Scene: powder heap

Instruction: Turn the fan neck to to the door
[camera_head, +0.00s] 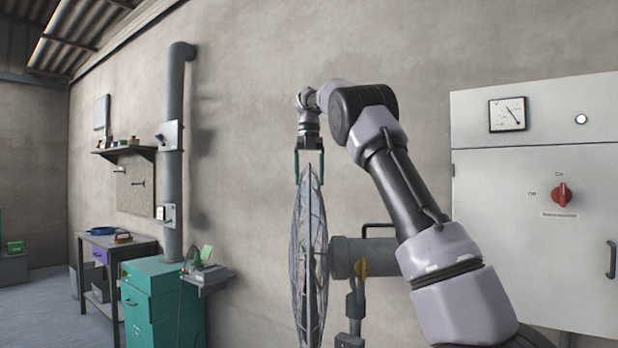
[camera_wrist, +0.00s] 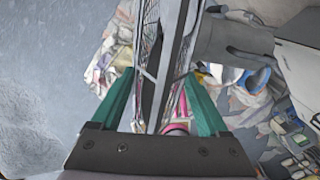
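The fan's grey wire cage (camera_head: 309,255) stands edge-on in the middle of the head view. No doorway shows; the task's door cannot be identified.
A grey electrical cabinet (camera_head: 530,240) with a red switch stands at the right. A green drawer cabinet (camera_head: 160,300), a workbench (camera_head: 105,250) and a vertical pipe (camera_head: 174,150) are at the left. Mixed litter (camera_wrist: 255,85) lies below the fan, and a grey heap (camera_wrist: 25,130) at left.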

